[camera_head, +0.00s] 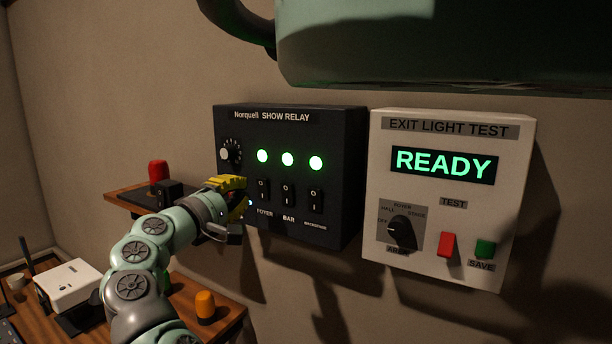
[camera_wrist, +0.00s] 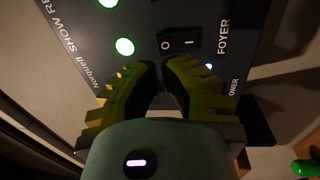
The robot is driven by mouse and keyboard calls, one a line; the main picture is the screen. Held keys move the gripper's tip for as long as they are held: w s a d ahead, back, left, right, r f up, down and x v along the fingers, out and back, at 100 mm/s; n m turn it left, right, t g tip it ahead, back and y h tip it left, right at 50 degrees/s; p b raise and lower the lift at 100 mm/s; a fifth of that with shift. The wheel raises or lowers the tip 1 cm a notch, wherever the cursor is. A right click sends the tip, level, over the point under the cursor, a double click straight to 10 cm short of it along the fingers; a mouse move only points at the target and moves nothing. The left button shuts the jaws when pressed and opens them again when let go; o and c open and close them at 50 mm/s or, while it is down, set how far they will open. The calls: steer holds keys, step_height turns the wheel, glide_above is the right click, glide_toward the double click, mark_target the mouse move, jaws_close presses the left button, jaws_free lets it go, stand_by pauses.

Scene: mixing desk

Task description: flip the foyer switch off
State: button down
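The foyer switch (camera_head: 263,191) is a black rocker above the FOYER label on the dark Norquell SHOW RELAY box (camera_head: 340,225). Its O and I marks show in the wrist view (camera_wrist: 181,42); I cannot tell which side is pressed in. The green lamp (camera_head: 262,156) above it is lit and also shows in the wrist view (camera_wrist: 124,46). My gripper (camera_head: 243,186), with yellow fingers, is just left of the switch in the head view.
The BAR switch (camera_head: 287,195) and backstage switch (camera_head: 315,200) sit to the right, with lit green lamps above. A knob (camera_head: 230,153) is at upper left. A white exit light tester (camera_head: 455,185) reads READY. A shelf (camera_head: 125,199) with a red-topped object is at left.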

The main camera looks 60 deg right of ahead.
mark_target(257, 179)
steer(key=shift+w+d+r+p, duration=0.1)
steer(key=shift+d+r+p, duration=0.1)
steer(key=shift+d+p, duration=0.65)
steer(key=shift+w+d+r+p, duration=0.1)
steer(key=shift+d+r+p, duration=0.1)
steer(key=shift+d+p, duration=0.6)
steer(key=shift+d+f, duration=0.15)
steer(key=shift+d, duration=0.45)
steer(key=shift+w, duration=0.1)
steer(key=shift+w, duration=0.1)
